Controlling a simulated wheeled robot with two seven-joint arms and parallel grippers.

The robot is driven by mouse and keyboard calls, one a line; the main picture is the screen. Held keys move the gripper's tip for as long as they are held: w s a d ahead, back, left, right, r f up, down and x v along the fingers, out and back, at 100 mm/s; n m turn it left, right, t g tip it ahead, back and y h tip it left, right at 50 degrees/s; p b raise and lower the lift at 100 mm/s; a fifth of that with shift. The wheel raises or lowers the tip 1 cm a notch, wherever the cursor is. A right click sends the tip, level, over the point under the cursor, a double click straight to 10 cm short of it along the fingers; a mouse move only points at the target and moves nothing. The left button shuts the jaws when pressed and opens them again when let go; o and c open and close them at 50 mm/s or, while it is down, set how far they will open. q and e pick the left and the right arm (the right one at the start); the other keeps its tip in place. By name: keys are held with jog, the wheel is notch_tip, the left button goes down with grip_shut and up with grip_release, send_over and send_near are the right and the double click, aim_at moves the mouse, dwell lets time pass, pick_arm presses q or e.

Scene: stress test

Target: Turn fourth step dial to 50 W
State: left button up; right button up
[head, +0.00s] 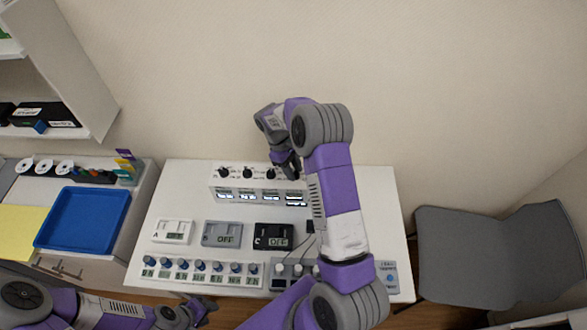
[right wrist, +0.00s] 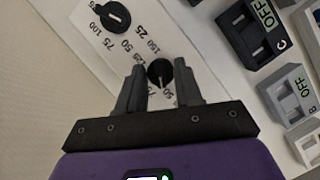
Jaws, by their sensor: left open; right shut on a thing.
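The white dial panel (head: 216,192) stands at the back of the table, with a row of black step dials above small displays. The first three dials show left of my right gripper (head: 291,170); the fourth is hidden there by the gripper. In the right wrist view the fourth step dial (right wrist: 159,69) is between the fingers of my right gripper (right wrist: 160,88), which is shut on it. Printed numbers surround it, partly covered; I cannot tell its exact setting. Another dial (right wrist: 116,17) shows at upper left. My left gripper (head: 202,312) is open and empty at the bottom edge.
Boxes A (head: 173,231), B (head: 222,234) and C (head: 273,237) lie before the panel. A blue tray (head: 84,218) is left; a grey chair (head: 480,255) is right. My right arm covers the table's right part.

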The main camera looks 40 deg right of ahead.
jog(key=shift+n, duration=0.6)
jog(key=shift+t, duration=0.3)
jog(key=o, duration=1)
jog(key=shift+h, duration=0.3)
jog(key=shift+v, duration=3.8)
